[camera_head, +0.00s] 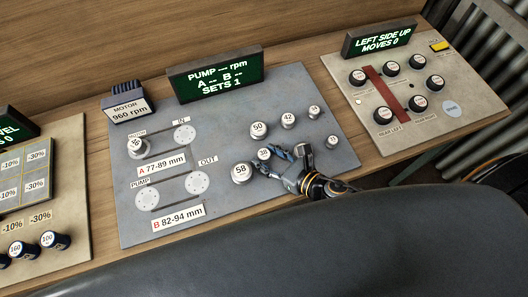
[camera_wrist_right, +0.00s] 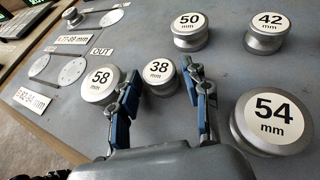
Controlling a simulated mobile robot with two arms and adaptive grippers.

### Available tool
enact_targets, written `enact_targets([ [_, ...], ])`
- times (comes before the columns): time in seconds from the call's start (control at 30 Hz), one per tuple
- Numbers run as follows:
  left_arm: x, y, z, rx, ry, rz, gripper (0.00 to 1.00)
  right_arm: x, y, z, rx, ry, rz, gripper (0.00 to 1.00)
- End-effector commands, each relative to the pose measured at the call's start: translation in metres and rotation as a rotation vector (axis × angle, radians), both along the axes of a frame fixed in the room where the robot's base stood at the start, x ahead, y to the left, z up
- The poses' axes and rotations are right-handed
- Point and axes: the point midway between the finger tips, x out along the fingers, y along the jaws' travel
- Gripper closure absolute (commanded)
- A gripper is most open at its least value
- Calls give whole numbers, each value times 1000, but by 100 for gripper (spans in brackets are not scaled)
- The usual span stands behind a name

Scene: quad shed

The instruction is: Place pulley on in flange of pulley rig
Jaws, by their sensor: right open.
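The pulley rig (camera_head: 225,110) is a grey board with a pulley on its motor shaft (camera_head: 138,147). The bare round in flange (camera_head: 185,134) is beside the IN label. Loose silver pulleys stand on the board: 58 mm (camera_head: 241,173), 38 mm (camera_head: 263,154), 50 mm (camera_head: 259,130) and 42 mm (camera_head: 289,120). A 54 mm pulley (camera_wrist_right: 272,122) shows in the right wrist view. My right gripper (camera_head: 287,152) is open and empty, its fingers on either side of the 38 mm pulley (camera_wrist_right: 158,72); contact cannot be told. My left gripper is not in view.
Two more discs, out (camera_head: 197,182) and pump (camera_head: 147,199), are bare. A pump display (camera_head: 215,75) stands at the back. A panel with black knobs (camera_head: 440,120) is on the right, another panel (camera_head: 70,145) on the left. A dark rounded surface (camera_head: 320,250) fills the front.

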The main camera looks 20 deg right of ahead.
Motion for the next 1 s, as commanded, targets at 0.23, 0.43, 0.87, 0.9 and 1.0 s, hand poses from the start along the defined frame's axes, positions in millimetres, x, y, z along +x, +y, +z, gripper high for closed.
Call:
enact_targets([
  [0.23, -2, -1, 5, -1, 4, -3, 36, 15, 8, -6, -1, -1, -1, 53],
  [0.43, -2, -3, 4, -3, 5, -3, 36, 14, 7, -7, -1, -1, -1, 59],
  [0.87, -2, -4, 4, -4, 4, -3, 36, 14, 7, -6, -1, -1, -1, 100],
  [0.9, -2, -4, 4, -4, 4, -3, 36, 14, 7, -6, -1, -1, -1, 100],
  [1.0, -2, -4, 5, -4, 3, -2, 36, 14, 7, -2, 0, -1, 0, 100],
])
